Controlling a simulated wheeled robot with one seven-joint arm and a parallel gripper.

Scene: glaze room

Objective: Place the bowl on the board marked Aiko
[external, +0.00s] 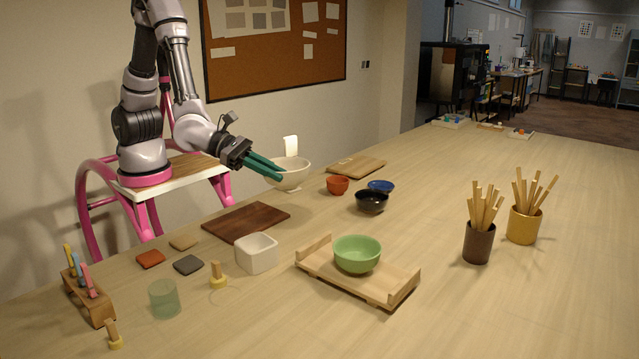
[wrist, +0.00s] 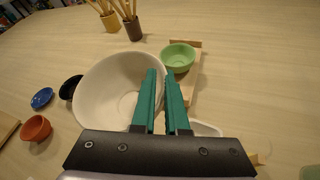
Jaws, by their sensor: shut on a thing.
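My gripper (external: 277,171) is shut on the rim of a large cream-white bowl (external: 291,180), one finger inside it and one outside. The bowl is roughly upright at the table's far side; I cannot tell whether it clears the table. In the wrist view the bowl (wrist: 103,88) is left of my green fingers (wrist: 162,82). A dark brown board (external: 246,221) lies bare, left of and nearer than the bowl. A light wooden board (external: 357,166) lies beyond it to the right. No name is legible on either. A pale upright card (external: 291,146) shows behind the bowl.
A green bowl (external: 357,254) sits on a footed wooden tray (external: 318,264). A white square pot (external: 257,254) stands near the dark board. Red (external: 338,185), black (external: 372,202) and blue (external: 381,186) bowls stand right of my gripper. Tool cups stand farther right.

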